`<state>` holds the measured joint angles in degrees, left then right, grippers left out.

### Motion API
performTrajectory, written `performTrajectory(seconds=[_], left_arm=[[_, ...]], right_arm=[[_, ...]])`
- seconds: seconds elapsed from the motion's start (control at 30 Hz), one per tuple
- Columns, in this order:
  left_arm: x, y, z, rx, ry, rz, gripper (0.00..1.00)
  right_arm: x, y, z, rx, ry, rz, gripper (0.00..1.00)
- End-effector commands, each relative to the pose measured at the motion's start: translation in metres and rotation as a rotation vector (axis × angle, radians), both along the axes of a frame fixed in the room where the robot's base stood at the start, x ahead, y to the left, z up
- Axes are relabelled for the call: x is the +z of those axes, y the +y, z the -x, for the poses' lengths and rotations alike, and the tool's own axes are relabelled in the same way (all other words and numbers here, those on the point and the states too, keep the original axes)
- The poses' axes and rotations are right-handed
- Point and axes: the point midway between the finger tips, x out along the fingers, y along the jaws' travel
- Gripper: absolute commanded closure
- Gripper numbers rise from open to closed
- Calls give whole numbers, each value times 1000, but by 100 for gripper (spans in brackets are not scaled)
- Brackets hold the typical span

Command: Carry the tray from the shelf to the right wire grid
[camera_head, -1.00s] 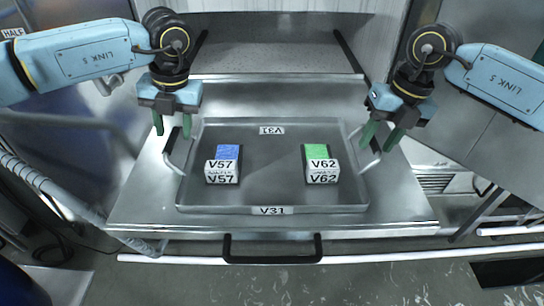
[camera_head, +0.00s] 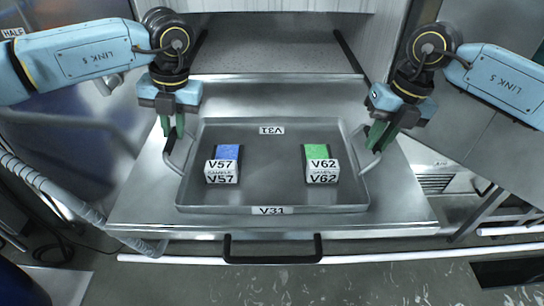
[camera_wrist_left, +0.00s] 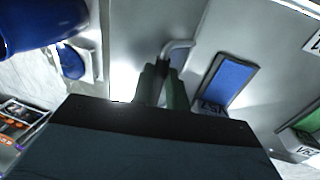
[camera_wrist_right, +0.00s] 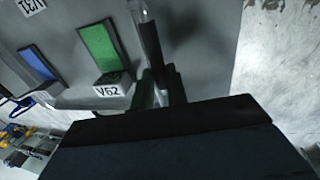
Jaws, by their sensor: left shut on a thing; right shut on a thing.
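The metal tray (camera_head: 270,190), labelled V31, lies flat on a pulled-out steel shelf (camera_head: 400,205). In it stand a blue sample block (camera_head: 222,165) labelled V57 and a green sample block (camera_head: 321,165) labelled V62. My left gripper (camera_head: 173,132) is shut on the tray's left handle, and the left wrist view shows the fingers (camera_wrist_left: 163,85) around the bent handle (camera_wrist_left: 178,46). My right gripper (camera_head: 377,135) is shut on the right handle; its fingers (camera_wrist_right: 160,85) close on the bar in the right wrist view. The gripped parts of the handles are hidden by the fingers.
A black pull handle (camera_head: 272,258) sits on the shelf's front. Dark rails and a speckled back surface (camera_head: 275,50) lie behind the tray. A pale pipe runs low across the front, and a grey hose (camera_head: 40,185) is at the left.

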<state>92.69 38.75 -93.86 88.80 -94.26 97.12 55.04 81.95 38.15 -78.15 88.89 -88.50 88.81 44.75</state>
Motion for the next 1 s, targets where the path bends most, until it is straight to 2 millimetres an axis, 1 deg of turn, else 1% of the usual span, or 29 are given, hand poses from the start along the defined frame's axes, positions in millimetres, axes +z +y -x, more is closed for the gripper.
performTrajectory(seconds=[0.73,1.0], left_arm=[[1,1,-1,2,-2,-1,100],[6,1,-1,2,-4,0,100]], right_arm=[[1,-1,-1,-2,-3,0,100],[6,0,-1,-2,-5,-1,100]])
